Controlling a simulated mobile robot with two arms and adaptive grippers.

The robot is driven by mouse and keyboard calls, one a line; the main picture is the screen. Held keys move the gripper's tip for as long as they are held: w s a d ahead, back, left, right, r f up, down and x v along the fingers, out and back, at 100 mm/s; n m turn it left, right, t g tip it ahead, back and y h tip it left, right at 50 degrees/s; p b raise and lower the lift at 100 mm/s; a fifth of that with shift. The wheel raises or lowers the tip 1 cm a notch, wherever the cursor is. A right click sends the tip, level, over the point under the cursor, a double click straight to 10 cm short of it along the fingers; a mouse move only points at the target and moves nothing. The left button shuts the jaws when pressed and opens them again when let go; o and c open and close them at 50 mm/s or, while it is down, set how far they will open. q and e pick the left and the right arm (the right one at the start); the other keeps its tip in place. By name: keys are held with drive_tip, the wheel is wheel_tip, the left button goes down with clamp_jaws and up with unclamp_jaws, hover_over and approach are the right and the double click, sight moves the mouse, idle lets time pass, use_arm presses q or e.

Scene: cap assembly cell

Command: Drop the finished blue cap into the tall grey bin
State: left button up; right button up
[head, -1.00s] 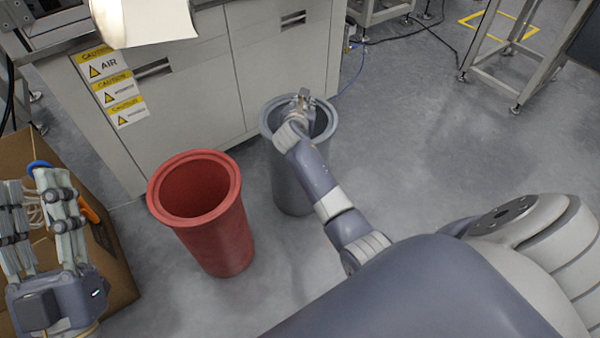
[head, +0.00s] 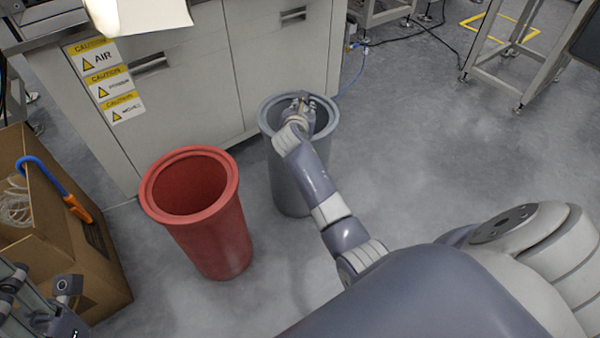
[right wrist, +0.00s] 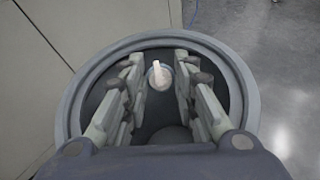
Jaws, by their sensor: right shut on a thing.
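The tall grey bin (head: 291,188) stands on the floor against the cabinet, and its rim (right wrist: 75,100) rings my right gripper in the right wrist view. My right gripper (right wrist: 158,75) reaches down into the bin's mouth and also shows in the head view (head: 300,103). The dark inside of the bin lies around the fingers. My left gripper (head: 35,300) is partly in view at the lower left, and its finger opening is unclear.
A red bin (head: 213,235) stands left of the grey one. A cardboard box (head: 75,265) with a blue-and-orange tool (head: 55,185) is at the left. A grey cabinet (head: 190,100) with caution labels is behind. The floor at right is clear up to a metal frame (head: 505,65).

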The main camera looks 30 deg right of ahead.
idle(0.3)
drive_tip(key=o, duration=0.7)
drive_tip(key=v, duration=1.2)
